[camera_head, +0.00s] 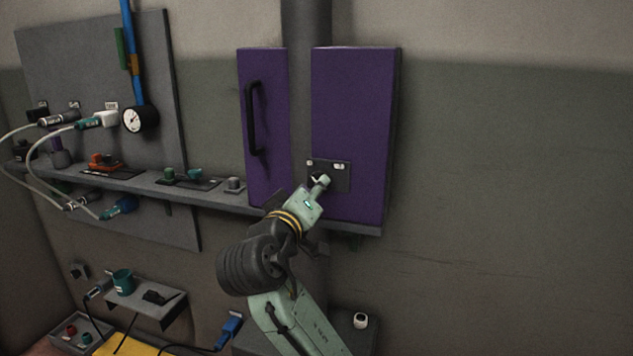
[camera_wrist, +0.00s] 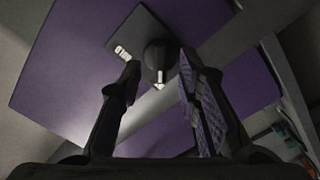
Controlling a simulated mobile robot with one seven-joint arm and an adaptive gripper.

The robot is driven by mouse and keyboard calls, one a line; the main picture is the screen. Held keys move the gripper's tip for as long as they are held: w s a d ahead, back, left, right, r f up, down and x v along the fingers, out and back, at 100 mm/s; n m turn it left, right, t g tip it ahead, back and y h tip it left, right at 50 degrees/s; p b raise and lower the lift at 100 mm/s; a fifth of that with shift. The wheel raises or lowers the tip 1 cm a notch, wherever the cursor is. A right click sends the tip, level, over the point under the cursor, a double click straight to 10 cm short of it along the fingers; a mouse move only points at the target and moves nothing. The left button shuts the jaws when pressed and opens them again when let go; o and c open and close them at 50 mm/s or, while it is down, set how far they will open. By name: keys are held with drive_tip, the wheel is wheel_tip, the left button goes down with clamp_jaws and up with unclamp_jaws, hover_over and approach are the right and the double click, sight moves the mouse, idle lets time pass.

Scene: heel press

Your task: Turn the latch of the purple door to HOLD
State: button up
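The purple door (camera_head: 264,120) with a black bar handle (camera_head: 251,118) is left of a dark gap. A second purple panel (camera_head: 355,105) on the right carries a dark plate (camera_head: 340,175) with small white labels. The latch, a dark knob (camera_wrist: 157,54) with a pale pointer mark, sits on that plate in the wrist view. One white label (camera_wrist: 122,52) is beside it; its lettering is unreadable. My gripper (camera_head: 321,184) is at the plate and partly hides the latch. In the wrist view its fingers (camera_wrist: 159,68) are apart, on either side of the knob, with no clear contact.
A grey shelf (camera_head: 150,186) with fittings runs left of the purple panels, below a gauge (camera_head: 139,119) and hoses on a grey board (camera_head: 60,65). A lower shelf (camera_head: 168,306) holds a teal cup (camera_head: 122,282). The wall at right is clear.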

drive_tip(key=shift+x, duration=1.2)
drive_tip(key=shift+c, duration=0.5)
clamp_jaws()
